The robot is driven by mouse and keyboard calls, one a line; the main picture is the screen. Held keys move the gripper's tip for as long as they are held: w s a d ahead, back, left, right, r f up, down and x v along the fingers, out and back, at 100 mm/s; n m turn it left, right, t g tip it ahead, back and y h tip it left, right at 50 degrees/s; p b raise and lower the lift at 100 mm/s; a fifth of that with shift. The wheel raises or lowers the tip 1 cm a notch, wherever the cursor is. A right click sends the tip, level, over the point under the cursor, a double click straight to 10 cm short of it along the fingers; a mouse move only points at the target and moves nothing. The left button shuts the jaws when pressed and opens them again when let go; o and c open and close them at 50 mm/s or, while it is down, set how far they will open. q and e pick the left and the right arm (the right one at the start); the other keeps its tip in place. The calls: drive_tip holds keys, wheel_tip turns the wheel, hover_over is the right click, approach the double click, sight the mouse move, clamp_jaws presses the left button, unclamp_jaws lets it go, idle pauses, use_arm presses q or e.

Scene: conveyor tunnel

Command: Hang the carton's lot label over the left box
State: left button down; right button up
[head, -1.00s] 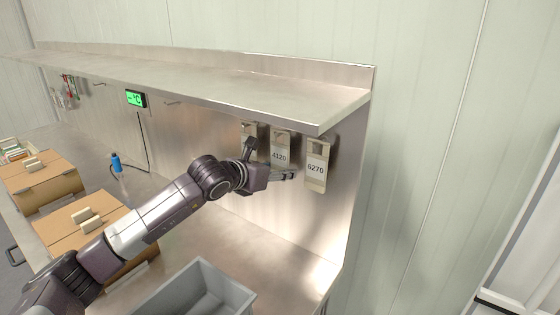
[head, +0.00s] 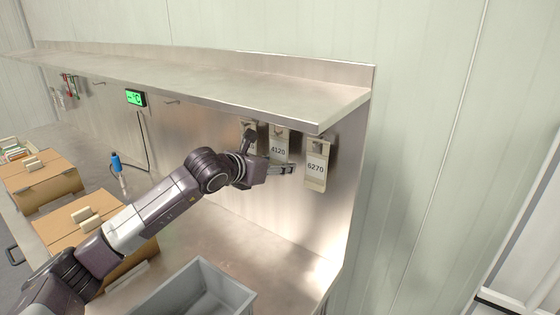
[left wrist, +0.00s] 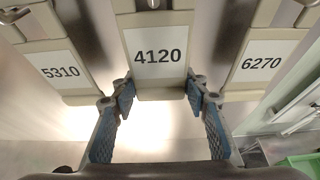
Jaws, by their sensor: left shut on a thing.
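Three pale lot labels hang side by side under the shelf at the right end. They are 5310 (left wrist: 58,72), 4120 (head: 278,151) and 6270 (head: 316,169). In the left wrist view, the middle label, 4120 (left wrist: 160,57), sits between the fingertips of my left gripper (left wrist: 160,92), which is shut on its lower part. In the head view my left gripper (head: 270,154) partly covers the 5310 label. Two brown cartons stand on the bench at left: a farther one (head: 45,190) and a nearer one (head: 70,232), partly behind my arm. My right gripper is not in view.
A steel shelf (head: 200,80) overhangs the work area. Empty hooks (head: 172,102) (head: 98,83) show on the back wall, with a green-lit display (head: 135,98) between them. A blue-capped bottle (head: 116,162) stands behind the cartons. An open grey bin (head: 200,292) sits in front.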

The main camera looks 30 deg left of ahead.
use_arm(q)
drive_tip(key=s+b, duration=0.5)
drive_tip(key=s, duration=0.1)
drive_tip(key=shift+a, duration=0.4)
idle(0.4)
